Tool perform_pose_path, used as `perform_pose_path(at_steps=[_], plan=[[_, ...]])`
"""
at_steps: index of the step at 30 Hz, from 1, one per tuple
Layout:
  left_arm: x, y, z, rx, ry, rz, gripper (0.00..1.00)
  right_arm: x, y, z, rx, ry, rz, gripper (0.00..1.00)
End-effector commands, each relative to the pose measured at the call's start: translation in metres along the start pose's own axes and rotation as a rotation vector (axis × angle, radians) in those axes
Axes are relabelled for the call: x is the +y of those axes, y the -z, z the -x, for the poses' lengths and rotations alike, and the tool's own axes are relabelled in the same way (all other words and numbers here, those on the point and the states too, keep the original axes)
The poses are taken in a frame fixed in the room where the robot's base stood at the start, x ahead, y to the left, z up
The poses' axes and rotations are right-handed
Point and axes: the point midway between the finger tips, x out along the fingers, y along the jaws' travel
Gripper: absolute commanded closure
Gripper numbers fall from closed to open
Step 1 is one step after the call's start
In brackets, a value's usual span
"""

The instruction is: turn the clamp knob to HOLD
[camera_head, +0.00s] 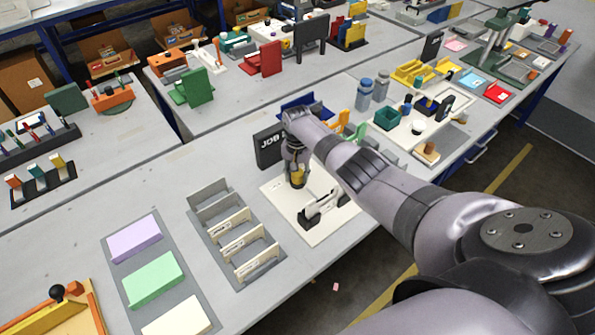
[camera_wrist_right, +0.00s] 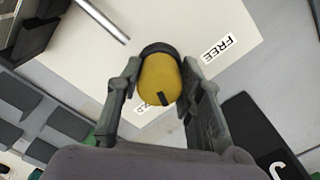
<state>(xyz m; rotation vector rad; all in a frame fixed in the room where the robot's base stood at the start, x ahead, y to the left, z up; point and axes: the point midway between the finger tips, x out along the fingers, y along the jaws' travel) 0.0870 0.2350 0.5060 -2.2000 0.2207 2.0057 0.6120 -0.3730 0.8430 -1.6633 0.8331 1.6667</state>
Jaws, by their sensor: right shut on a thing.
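The clamp knob is yellow with a dark base (camera_wrist_right: 160,82). In the right wrist view it stands between the two fingers of my right gripper (camera_wrist_right: 158,95), which is shut on it. A dark mark shows on the knob's top near its lower edge. A FREE label (camera_wrist_right: 217,48) is on the white plate to the upper right of the knob. A second label (camera_wrist_right: 148,105) is partly hidden behind the knob. In the head view my right gripper (camera_head: 296,172) reaches down over the yellow knob (camera_head: 297,180) on the white plotter plate (camera_head: 283,208). My left gripper is not in view.
A white and black plotter part (camera_head: 323,205) stands beside the knob on the plate. A black JOB sign (camera_head: 268,147) stands behind it. A grey rack with upright cards (camera_head: 235,235) is to the left. Colored pads (camera_head: 150,278) lie farther left on the table.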

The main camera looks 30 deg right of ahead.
Motion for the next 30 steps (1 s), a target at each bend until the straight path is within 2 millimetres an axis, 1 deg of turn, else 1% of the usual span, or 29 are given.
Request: perform_pose_path(at_steps=[1,6,15,21,30], plan=[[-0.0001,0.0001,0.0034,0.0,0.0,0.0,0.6,-0.0016,0.0004,0.0029,0.001,0.003,-0.04,0.94],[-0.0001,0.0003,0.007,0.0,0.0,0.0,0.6,-0.0014,0.0012,0.0026,0.002,0.003,-0.173,0.94],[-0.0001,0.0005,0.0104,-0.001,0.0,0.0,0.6,-0.0015,0.0019,0.0022,0.004,0.003,-0.328,0.94],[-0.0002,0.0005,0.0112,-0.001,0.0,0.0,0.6,-0.0013,0.0023,0.0019,0.005,0.003,-0.373,0.94],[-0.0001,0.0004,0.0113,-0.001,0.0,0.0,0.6,-0.0012,0.0028,0.002,0.006,0.003,-0.386,0.94]])
